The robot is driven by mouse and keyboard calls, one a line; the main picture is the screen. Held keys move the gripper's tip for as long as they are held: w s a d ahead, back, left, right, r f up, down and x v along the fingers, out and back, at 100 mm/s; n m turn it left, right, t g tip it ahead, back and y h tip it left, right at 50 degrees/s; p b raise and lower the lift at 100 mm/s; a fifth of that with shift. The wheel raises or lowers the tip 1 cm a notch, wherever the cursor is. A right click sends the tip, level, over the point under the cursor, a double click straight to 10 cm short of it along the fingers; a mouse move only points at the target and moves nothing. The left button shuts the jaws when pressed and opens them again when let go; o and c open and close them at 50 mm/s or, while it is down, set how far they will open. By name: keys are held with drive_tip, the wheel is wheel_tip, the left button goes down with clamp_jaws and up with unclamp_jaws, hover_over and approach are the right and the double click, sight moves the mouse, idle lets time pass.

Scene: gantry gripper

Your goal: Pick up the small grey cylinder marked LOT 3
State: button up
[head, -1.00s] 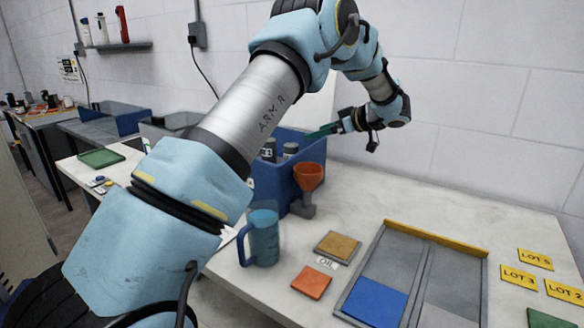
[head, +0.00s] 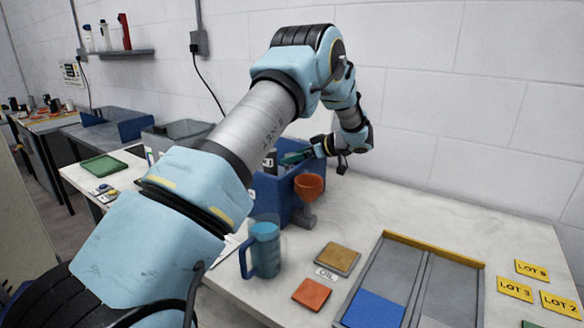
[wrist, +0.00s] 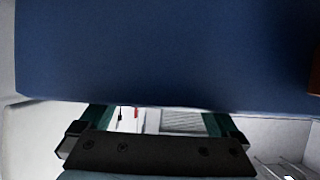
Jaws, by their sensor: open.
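A dark grey cylinder with a pale label (head: 270,161) stands in the blue bin (head: 262,198) at the back of the bench in the head view. Its marking is too small to read, so I cannot tell whether it is LOT 3. My gripper (head: 296,157) has green fingers and is at the bin's right side near the rim, just right of the cylinder. In the wrist view my gripper (wrist: 158,118) has its fingers wide apart with nothing visible between them. A blue wall (wrist: 165,55) fills the upper part and hides the fingertips. No cylinder shows there.
An orange funnel (head: 309,187) stands close against the bin's front right. A blue jug (head: 263,250) is nearer. A grey tray (head: 388,272) lies at right, beside yellow cards, one reading LOT 3 (head: 515,288). The bench behind the tray is clear.

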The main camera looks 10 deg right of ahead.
drive_tip(key=shift+c, duration=0.4)
clamp_jaws()
idle(0.4)
